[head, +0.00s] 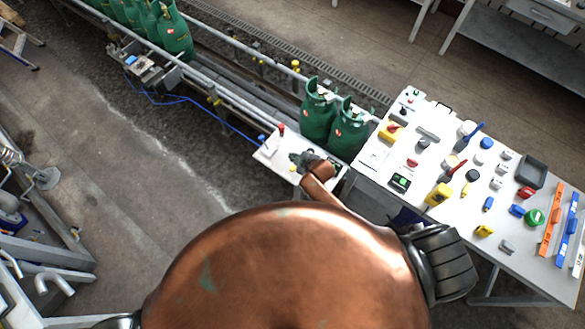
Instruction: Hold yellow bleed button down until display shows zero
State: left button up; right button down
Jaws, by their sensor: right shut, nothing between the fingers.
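A small white control panel (270,154) stands beside the conveyor, with a red knob (281,130) on its far edge and a blue knob (261,138) at its left. A small yellow spot, perhaps the yellow bleed button (292,169), shows just left of and below my right gripper. My right gripper (301,158) is shut and empty, over the panel's middle. Whether it touches the panel or a button I cannot tell. A dark patch with some green, perhaps the display (335,170), is partly covered by my right arm; its reading is illegible. My left gripper is out of view.
Two green gas cylinders (348,132) stand on the conveyor (235,88) just behind the panel; several more are upper left. A white table (520,268) at the right holds many small tools and parts. Open floor (150,170) lies to the left.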

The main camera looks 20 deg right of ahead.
aim_at(293, 169)
notch_tip(293, 169, down, 8)
jog(key=b, duration=0.7)
jog(key=shift+b, duration=0.3)
jog(key=shift+f, duration=0.35)
jog(key=shift+f, duration=0.1)
dwell(0.5)
jog(key=shift+f+b, duration=0.3)
jog(key=shift+b, duration=0.05)
jog(key=shift+f+b, duration=0.3)
jog(key=shift+f, duration=0.25)
dwell(1.9)
jog(key=shift+r, duration=0.1)
dwell(1.4)
jog(key=shift+r+p, duration=0.85)
jog(key=shift+p, duration=0.15)
jog(key=shift+r, duration=0.1)
